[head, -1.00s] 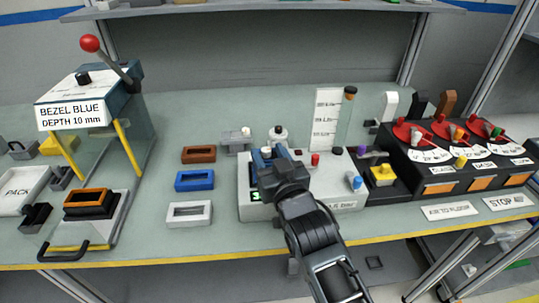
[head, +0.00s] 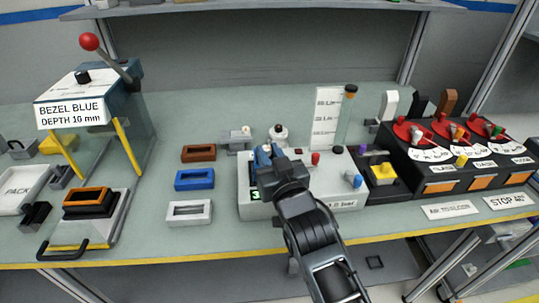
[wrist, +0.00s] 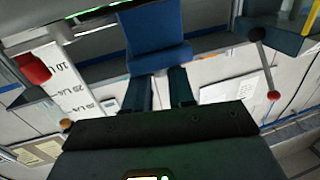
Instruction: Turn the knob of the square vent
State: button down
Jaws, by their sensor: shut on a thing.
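A pale box (head: 342,203) with a green display (head: 257,196) and a "bar" label stands at mid-table. My gripper (head: 264,154) is low over its left part, pointing down. In the wrist view, my gripper's two dark fingers (wrist: 159,80) are shut on a blue block-shaped part (wrist: 155,38), which is wider than the gap between them. I cannot tell for certain whether this part is the square vent's knob. My gripper and arm hide much of the box's left top. A red knob (head: 315,159) and a light blue knob (head: 353,180) show to the right.
A yellow knob (head: 382,171) and a black panel with red dials (head: 450,130) stand to the right. Brown, blue and white frames (head: 190,213) lie left of the box. A press with a red-ball lever (head: 90,42) stands far left. A graduated tube (head: 344,115) rises behind.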

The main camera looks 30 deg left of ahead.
jog(key=shift+s+a+f+m+t+h+b, duration=0.25)
jog(key=shift+m+t+h+b, duration=0.3)
jog(key=shift+b, duration=0.9)
jog(key=m+t+h+b, duration=0.1)
jog(key=m+h+b, duration=0.1)
jog(key=b, duration=0.4)
jog(key=shift+f+t+h, duration=0.1)
jog(key=shift+t+h, duration=0.25)
jog(key=m+h+b, duration=0.1)
jog(key=b, duration=0.2)
jog(key=t+h+b, duration=0.1)
jog(key=b, duration=0.2)
jog(key=shift+s+a+m, duration=0.1)
jog(key=shift+a+m, duration=0.1)
jog(key=shift+m, duration=0.15)
jog(key=m+t+h+b, duration=0.1)
jog(key=h+b, duration=0.1)
jog(key=b, duration=0.1)
jog(key=shift+a+r+b, duration=0.1)
jog(key=shift+r+b, duration=0.1)
jog(key=shift+b, duration=0.1)
jog(key=shift+a+r+m+h+b, duration=0.15)
jog(key=shift+m+h+b, duration=0.85)
jog(key=shift+h+b, duration=0.8)
jog(key=c, duration=0.9)
grip_release()
jog(key=shift+y+b, duration=0.3)
jog(key=shift+c, duration=0.2)
